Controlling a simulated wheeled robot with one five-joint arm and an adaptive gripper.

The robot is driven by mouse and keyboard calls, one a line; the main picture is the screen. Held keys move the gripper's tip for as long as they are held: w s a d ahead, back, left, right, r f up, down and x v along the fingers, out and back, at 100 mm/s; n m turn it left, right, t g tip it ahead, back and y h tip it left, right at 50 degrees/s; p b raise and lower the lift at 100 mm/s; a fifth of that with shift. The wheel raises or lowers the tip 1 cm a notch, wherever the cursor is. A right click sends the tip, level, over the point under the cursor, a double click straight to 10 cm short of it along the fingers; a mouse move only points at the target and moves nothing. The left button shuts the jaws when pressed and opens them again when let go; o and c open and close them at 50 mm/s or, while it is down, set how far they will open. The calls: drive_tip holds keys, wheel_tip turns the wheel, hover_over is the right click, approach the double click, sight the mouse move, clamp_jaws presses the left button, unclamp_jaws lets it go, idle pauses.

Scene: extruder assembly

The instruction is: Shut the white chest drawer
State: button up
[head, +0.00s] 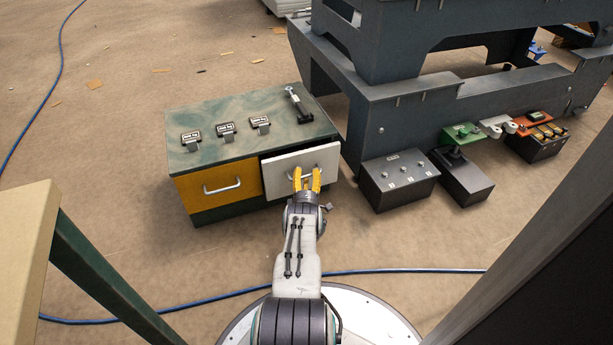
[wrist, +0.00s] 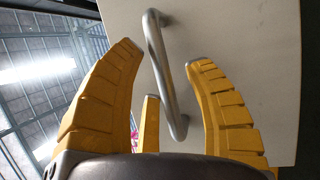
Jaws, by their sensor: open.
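The white drawer (head: 285,176) is in the right half of a low chest (head: 225,110) in the head view. It stands out a little from the chest, with a dark gap above its front. Its curved metal handle (wrist: 163,75) shows in the wrist view against the white drawer front (wrist: 235,50). My gripper (head: 307,172) is in front of the drawer at the handle. In the wrist view my gripper (wrist: 165,55) has its yellow fingers spread, with the handle between them. I cannot tell whether a finger touches the handle.
A yellow drawer (head: 222,187) beside it sits flush. Several small metal parts (head: 226,130) and a dark tool (head: 298,104) lie on the chest top. A large dark frame (head: 390,110) and a grey box (head: 398,180) stand to the right. A blue cable (head: 400,270) crosses the floor.

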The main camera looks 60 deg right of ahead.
drive_tip(key=shift+o, duration=0.3)
clamp_jaws()
idle(0.3)
